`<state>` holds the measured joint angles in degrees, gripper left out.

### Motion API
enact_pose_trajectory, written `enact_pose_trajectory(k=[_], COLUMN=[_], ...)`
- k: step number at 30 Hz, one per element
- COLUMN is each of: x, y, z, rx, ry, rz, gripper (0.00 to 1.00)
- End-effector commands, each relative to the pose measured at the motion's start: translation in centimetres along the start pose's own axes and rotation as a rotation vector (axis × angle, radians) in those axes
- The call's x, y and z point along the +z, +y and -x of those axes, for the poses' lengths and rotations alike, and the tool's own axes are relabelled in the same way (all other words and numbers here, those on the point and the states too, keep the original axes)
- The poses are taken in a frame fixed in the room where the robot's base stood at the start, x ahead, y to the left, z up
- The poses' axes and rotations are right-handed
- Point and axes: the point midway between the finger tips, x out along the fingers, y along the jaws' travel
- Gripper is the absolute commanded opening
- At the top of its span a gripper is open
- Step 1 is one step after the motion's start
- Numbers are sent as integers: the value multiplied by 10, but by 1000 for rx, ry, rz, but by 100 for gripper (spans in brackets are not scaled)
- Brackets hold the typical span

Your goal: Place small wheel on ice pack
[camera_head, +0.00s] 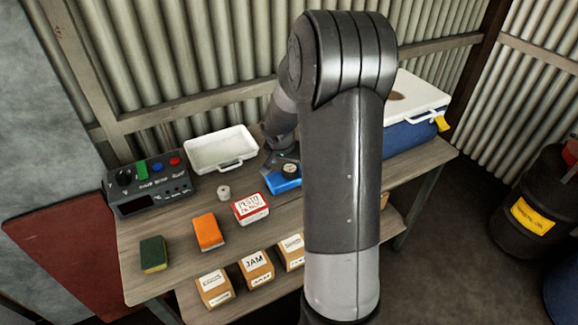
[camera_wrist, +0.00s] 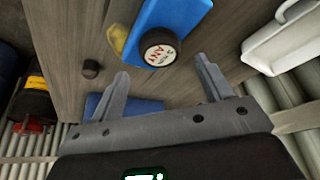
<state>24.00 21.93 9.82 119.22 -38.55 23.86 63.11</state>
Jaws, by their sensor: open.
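The blue ice pack (camera_head: 283,184) lies on the wooden table, partly hidden behind my arm in the head view. It also shows at the top of the wrist view (camera_wrist: 178,18). The small wheel (camera_head: 290,169) is dark with a pale printed face. It appears to sit on top of the ice pack, near one end in the wrist view (camera_wrist: 160,48). My gripper (camera_wrist: 165,84) is open and empty, its fingers apart on either side, just short of the wheel. No contact shows between the fingers and the wheel.
A white tray (camera_head: 221,149), a dark control box (camera_head: 150,186), a white roll (camera_head: 223,192), a red-and-white box (camera_head: 251,208), an orange block (camera_head: 208,231) and a green sponge (camera_head: 153,254) share the table. A blue cooler with a white lid (camera_head: 415,97) stands right.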

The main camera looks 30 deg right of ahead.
Motion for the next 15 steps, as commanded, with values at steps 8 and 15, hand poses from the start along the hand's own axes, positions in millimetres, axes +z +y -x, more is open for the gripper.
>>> enact_pose_trajectory(k=[8,15], x=[0,1], y=[0,0], z=[50,71], rx=[-1,-1], ry=[1,0], rz=[1,3], gripper=[72,72])
